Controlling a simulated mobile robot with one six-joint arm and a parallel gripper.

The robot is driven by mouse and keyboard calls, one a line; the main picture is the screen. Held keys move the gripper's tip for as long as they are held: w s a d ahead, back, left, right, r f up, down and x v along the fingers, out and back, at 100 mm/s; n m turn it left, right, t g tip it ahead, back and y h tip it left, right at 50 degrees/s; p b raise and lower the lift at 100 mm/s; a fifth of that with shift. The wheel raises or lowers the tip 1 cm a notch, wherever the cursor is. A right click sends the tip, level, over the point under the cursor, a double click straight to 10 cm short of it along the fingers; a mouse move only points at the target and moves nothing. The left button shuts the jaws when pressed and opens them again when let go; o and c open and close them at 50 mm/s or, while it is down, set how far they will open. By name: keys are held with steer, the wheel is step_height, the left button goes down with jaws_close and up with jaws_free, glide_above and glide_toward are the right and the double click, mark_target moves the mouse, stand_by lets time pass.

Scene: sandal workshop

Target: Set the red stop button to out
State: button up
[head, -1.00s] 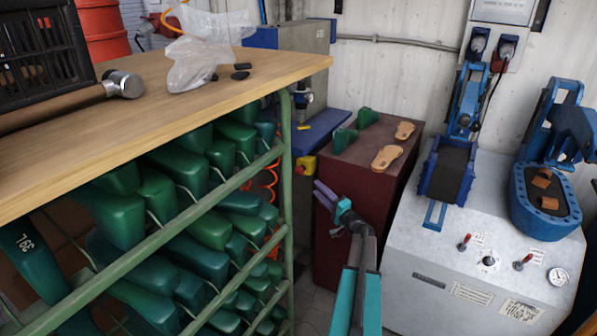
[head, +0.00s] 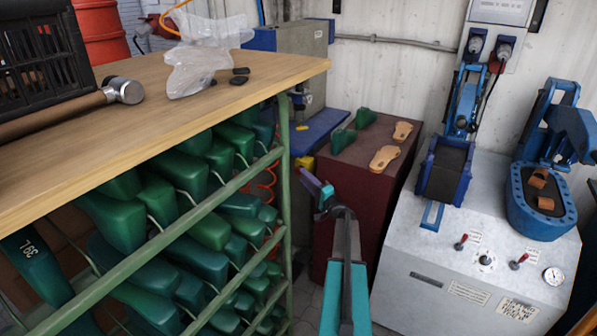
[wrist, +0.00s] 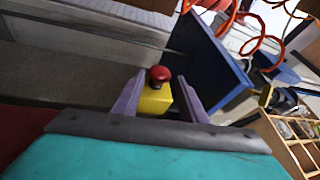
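The red stop button (wrist: 159,74) is a mushroom cap on a yellow box (wrist: 155,99), seen in the wrist view between my two purple fingers. My gripper (wrist: 162,80) is open, with a finger on either side of the button and box. I see no clear contact, and how far ahead the button lies is hard to tell. In the head view my gripper (head: 311,184) is just below the yellow box (head: 305,163), by the blue machine; the red cap is not clearly visible there. Whether the button is in or out is unclear.
A green shelf rack (head: 285,200) of shoe lasts stands close left of my gripper. A dark red cabinet (head: 345,170) with sandal soles stands behind it, and a grey press machine (head: 440,260) to the right. Orange coiled hose (wrist: 265,30) hangs near the button.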

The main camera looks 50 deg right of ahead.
steer(key=shift+p+x, duration=0.4)
steer(key=shift+x, duration=2.3)
